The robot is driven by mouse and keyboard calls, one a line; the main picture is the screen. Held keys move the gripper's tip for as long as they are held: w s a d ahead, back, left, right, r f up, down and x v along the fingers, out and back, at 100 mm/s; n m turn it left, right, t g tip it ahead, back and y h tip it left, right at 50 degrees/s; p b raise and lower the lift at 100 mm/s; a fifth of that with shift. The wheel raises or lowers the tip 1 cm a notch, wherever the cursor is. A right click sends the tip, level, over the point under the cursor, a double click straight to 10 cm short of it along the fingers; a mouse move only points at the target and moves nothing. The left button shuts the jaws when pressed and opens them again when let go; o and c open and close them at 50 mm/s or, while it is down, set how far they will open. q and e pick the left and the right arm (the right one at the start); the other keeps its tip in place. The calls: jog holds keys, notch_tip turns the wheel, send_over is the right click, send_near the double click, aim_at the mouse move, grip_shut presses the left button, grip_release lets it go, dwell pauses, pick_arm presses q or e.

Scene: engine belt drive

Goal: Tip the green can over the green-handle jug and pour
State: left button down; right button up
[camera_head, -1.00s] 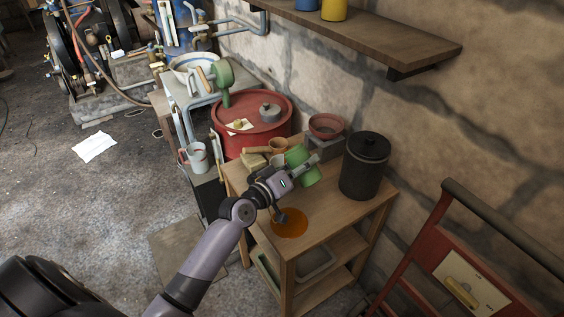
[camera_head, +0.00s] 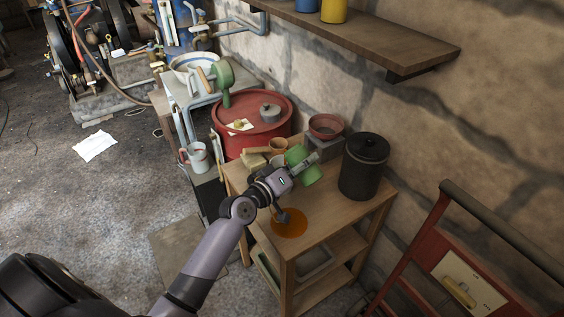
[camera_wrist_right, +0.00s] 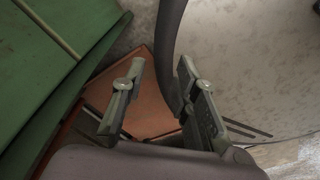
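The green can (camera_head: 312,177) is over the wooden table in the head view, looking tilted. My left gripper (camera_head: 306,164) is at it, one pale finger lying across the can's near side. The other finger is hidden, but the gripper appears shut on the can. A small pale vessel (camera_head: 278,160) shows partly behind the gripper; its handle is hidden, so I cannot tell whether it is the green-handle jug. Whether anything flows from the can is too small to see. My right gripper (camera_wrist_right: 157,95) is open and empty in the right wrist view, and outside the head view.
An orange-brown round patch (camera_head: 290,223) lies on the wooden table (camera_head: 325,222). A black lidded canister (camera_head: 363,170) stands close right of the can. A tan cup (camera_head: 278,145), a red drum (camera_head: 265,122) and a white mug (camera_head: 197,156) are behind or left. A shelf (camera_head: 390,42) overhangs.

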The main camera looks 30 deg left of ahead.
pick_arm(q)
jog(key=shift+r, duration=0.15)
jog(key=shift+f+n, duration=0.35)
jog(key=shift+n, duration=0.55)
dwell(0.8)
jog(key=shift+r+n+p, duration=0.45)
jog(key=shift+n+p, duration=0.35)
jog(key=shift+p, duration=0.2)
dwell(0.8)
jog(key=shift+w+a+r+n+p, duration=0.25)
jog(key=shift+a+r+n+p, duration=0.15)
jog(key=shift+a+n, duration=0.4)
dwell(1.5)
